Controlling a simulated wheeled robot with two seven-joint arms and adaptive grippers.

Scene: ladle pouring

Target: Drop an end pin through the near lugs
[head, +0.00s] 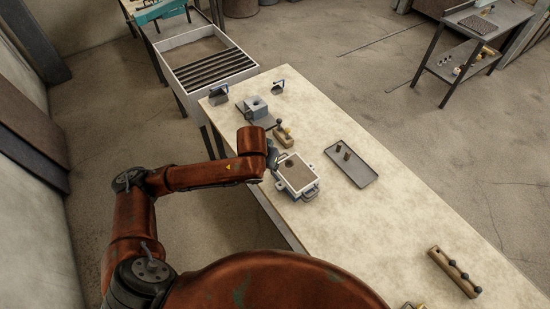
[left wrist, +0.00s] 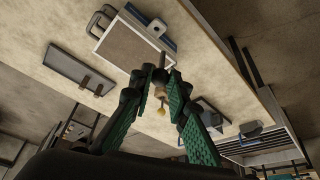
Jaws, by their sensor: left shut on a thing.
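A pale moulding box (head: 309,181) with brown sand filling its top sits near the table's left edge; it also shows at the top of the left wrist view (left wrist: 134,63). Grey handles and lugs (left wrist: 157,28) stick out from its sides. My left gripper (head: 273,158) is beside the box's far left corner. In the left wrist view its green-padded fingers (left wrist: 156,76) are closed on a thin grey end pin (left wrist: 162,60). The pin's far end appears close to the box edge; I cannot tell whether it touches a lug. My right gripper is out of view.
A small wooden block (head: 285,141) with a brass-coloured knob stands just behind the box. A grey tray (head: 364,178) with two dark pieces lies to the right. A wooden rack with dark knobs (head: 455,272) is nearer. A grey block fixture (head: 257,112) stands farther back.

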